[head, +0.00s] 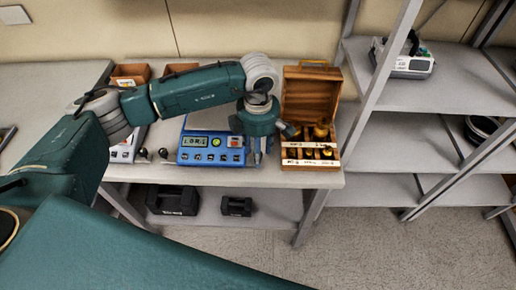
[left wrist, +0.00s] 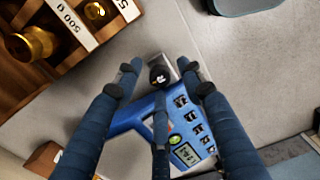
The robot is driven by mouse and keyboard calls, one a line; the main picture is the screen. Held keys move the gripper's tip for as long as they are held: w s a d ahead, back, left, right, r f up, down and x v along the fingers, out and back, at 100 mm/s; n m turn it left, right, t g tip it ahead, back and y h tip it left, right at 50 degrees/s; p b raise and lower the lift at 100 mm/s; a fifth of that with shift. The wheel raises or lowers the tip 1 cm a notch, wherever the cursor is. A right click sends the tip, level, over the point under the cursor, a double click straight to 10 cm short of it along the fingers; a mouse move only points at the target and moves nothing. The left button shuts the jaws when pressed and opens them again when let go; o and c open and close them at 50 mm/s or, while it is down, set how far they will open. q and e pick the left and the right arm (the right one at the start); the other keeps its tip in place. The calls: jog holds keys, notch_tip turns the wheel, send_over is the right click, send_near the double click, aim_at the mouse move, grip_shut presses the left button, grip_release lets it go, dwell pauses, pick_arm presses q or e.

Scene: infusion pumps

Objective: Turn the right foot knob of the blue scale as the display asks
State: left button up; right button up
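The blue scale (head: 184,157) stands on the table, its lit display (head: 194,142) showing characters I cannot read surely. It also shows in the left wrist view (left wrist: 128,119), with its display (left wrist: 185,153) and buttons. Its right foot knob (left wrist: 159,73) is black, at the scale's corner; in the head view my gripper hides it. My left gripper (head: 263,158) points down at the scale's right side. In the left wrist view its fingers (left wrist: 160,76) are open on either side of the knob, with visible gaps. My right gripper is not in view.
A wooden weight box (head: 310,95) with brass weights stands open close to the right of my gripper. Another scale (head: 124,152) stands at left. Small dark knobs (head: 163,152) show between the scales. Black weights (head: 172,200) lie on the lower shelf. A grey rack (head: 420,95) stands right.

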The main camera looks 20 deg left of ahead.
pick_arm(q)
jog(key=shift+c, duration=0.3)
grip_shut()
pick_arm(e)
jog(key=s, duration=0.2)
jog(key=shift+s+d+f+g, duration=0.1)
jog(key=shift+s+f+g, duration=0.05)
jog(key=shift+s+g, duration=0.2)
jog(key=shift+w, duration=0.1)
